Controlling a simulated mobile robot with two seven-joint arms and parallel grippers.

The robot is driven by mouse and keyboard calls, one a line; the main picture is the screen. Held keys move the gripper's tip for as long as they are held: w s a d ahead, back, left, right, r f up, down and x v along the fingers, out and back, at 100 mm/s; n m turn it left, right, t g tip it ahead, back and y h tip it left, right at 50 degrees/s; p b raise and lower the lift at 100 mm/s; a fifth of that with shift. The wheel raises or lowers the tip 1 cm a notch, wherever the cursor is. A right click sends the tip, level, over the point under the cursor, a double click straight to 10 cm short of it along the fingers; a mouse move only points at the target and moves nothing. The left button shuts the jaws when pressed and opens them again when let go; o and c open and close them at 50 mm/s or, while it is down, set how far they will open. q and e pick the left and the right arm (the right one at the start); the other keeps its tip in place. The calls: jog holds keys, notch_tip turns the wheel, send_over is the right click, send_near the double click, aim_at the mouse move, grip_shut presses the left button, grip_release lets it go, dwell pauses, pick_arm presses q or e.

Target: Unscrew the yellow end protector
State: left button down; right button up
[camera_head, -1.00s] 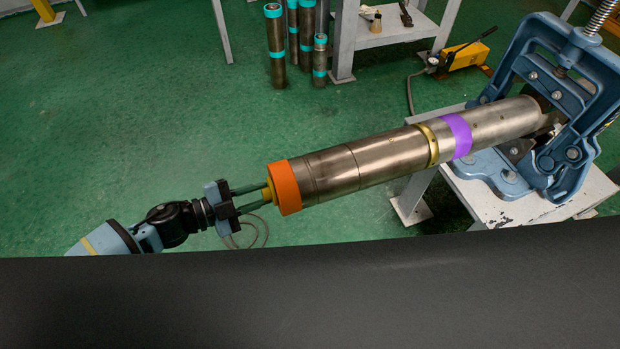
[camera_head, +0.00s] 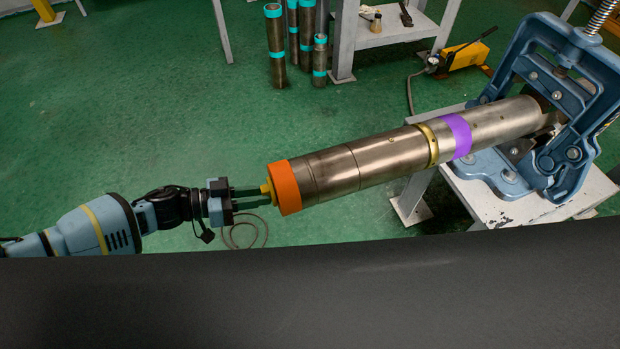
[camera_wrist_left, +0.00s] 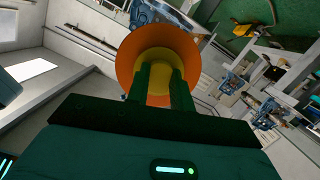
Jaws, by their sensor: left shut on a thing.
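The yellow end protector (camera_head: 267,192) sits at the left end of a long steel pipe (camera_head: 385,160), beside an orange band (camera_head: 285,187). My left gripper (camera_head: 262,194) is shut on the yellow end protector from the left, with its green fingers on either side. In the left wrist view the end protector (camera_wrist_left: 158,72) shows as a yellow disc inside an orange ring, with both fingers against it. The pipe is clamped at its right end in a blue vise (camera_head: 560,110). A brass ring and a purple band circle the pipe. My right gripper is not in view.
The vise stands on a white table (camera_head: 520,208). Several dark pipes with teal bands (camera_head: 276,50) stand on the green floor behind. A yellow hand pump (camera_head: 466,56) lies near the vise. The floor around my left arm is clear apart from a thin hose.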

pick_arm(q)
jog(key=shift+s+f, duration=0.15)
jog(key=shift+f, duration=0.1)
jog(key=c, duration=1.5)
grip_release()
jog(key=shift+o, duration=1)
jog(key=shift+r, duration=0.15)
jog(key=shift+v, duration=1)
jog(key=m+t, duration=0.1)
jog(key=m, duration=0.3)
jog(key=m+t, duration=0.1)
jog(key=m, duration=0.3)
jog(key=m+t+b, duration=0.1)
jog(key=m, duration=0.3)
jog(key=shift+t, duration=0.4)
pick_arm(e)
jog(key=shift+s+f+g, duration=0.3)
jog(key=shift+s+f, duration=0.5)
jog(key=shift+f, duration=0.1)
